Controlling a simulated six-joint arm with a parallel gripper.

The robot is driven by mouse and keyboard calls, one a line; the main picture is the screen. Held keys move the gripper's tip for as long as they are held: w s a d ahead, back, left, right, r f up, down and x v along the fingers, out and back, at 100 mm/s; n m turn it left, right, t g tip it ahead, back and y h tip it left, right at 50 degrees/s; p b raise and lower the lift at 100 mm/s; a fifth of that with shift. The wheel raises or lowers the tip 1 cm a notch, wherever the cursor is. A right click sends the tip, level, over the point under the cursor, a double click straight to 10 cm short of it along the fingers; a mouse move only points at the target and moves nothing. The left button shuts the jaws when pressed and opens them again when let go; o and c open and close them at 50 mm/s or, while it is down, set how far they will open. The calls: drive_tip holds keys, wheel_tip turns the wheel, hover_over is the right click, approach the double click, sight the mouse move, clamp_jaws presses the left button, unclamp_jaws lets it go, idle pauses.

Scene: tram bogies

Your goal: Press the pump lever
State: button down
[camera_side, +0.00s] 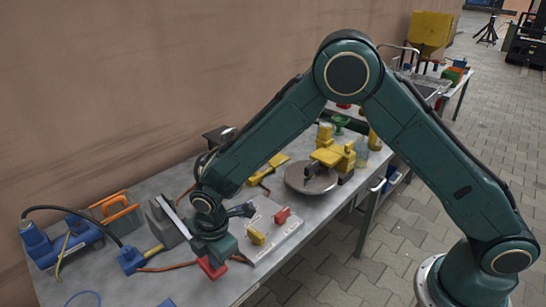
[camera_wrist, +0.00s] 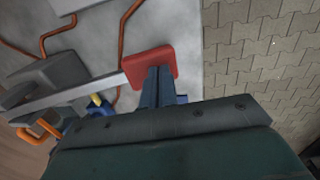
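The pump lever shows in the wrist view as a light grey bar (camera_wrist: 72,97) running from the grey pump body (camera_wrist: 50,73) toward a flat red pad (camera_wrist: 148,58). In the side view the red pad (camera_side: 211,270) shows partly below my gripper, near the bench's front edge. My gripper (camera_wrist: 160,70) points at the pad, with its two dark fingers side by side and almost no gap between them. Nothing shows between the fingers. The fingertips overlap the pad in the wrist view; I cannot tell whether they touch it. In the side view the fingertips are hidden.
The grey bench (camera_side: 110,270) holds a blue motor-like unit (camera_side: 45,243), an orange-handled block (camera_side: 117,213) and a light plate with red and yellow knobs (camera_side: 275,230). Copper pipes (camera_wrist: 130,22) run close to the pad. A round disc (camera_side: 310,178) and yellow parts stand farther right.

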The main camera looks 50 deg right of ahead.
drive_tip(key=shift+f, duration=1)
drive_tip(key=shift+r, duration=0.1)
drive_tip(key=s+r, duration=0.4)
drive_tip(key=r, duration=1)
drive_tip(key=shift+a+r, duration=0.1)
drive_tip(key=shift+r, duration=0.05)
idle(0.5)
drive_tip(key=w+r+g, duration=0.3)
drive_tip(key=w+r, duration=0.4)
drive_tip(key=r, duration=0.4)
drive_tip(key=shift+w+d, duration=0.25)
drive_tip(key=shift+w, duration=0.05)
